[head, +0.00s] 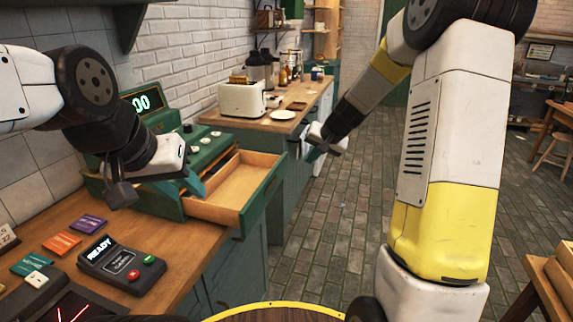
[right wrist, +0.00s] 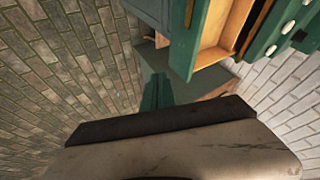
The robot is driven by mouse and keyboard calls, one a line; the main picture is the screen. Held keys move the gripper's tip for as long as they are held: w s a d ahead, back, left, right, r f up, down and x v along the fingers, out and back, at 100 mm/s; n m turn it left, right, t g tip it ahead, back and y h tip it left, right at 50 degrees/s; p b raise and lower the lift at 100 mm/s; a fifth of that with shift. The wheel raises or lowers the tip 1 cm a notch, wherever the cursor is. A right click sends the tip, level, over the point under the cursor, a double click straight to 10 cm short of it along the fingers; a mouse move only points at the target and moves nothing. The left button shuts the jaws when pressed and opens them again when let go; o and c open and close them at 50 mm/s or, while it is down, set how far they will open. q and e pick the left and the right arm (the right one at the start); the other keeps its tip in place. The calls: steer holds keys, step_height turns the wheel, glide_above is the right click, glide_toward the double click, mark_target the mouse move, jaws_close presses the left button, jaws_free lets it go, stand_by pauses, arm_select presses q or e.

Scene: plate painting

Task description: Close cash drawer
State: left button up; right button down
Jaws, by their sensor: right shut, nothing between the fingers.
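The green cash register (head: 150,125) stands on the wooden counter against the wall, its display lit. Its cash drawer (head: 238,188) is pulled out, with an empty-looking wooden inside and a green front. The open drawer (right wrist: 210,58) also shows at the top of the right wrist view. My left gripper (head: 194,184) is over the register's near side, by the drawer's left edge; whether its fingers are apart is unclear, and contact cannot be told. My right gripper (head: 311,154) is beyond the drawer, right of the counter, shut and empty; its fingers (right wrist: 158,92) point toward the drawer side.
A card terminal (head: 122,264) reading READY and several coloured cards (head: 62,244) lie on the near counter. A toaster (head: 242,100), a plate (head: 282,115) and bottles stand on the far counter. The brick floor (head: 330,230) right of the drawer is clear.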

mark_target(235, 163)
steer(key=shift+w+a+f, duration=1.1)
steer(key=shift+w+f, duration=0.05)
steer(key=shift+f, duration=0.2)
steer(key=shift+w+a+f, duration=1.05)
steer(key=shift+w+f, duration=0.1)
steer(key=shift+f, duration=0.2)
steer(key=shift+w+a+f, duration=1.1)
steer(key=shift+w+f, duration=0.05)
steer(key=shift+f, duration=0.2)
steer(key=w+a, duration=0.2)
steer(key=a, duration=0.4)
steer(key=w+a, duration=0.3)
steer(key=a, duration=0.2)
steer(key=w+a, duration=0.2)
steer(key=a, duration=0.4)
steer(key=shift+w+a, duration=0.15)
steer(key=shift+a, duration=0.15)
steer(key=shift+w+a+r, duration=0.1)
steer(key=shift+a, duration=0.25)
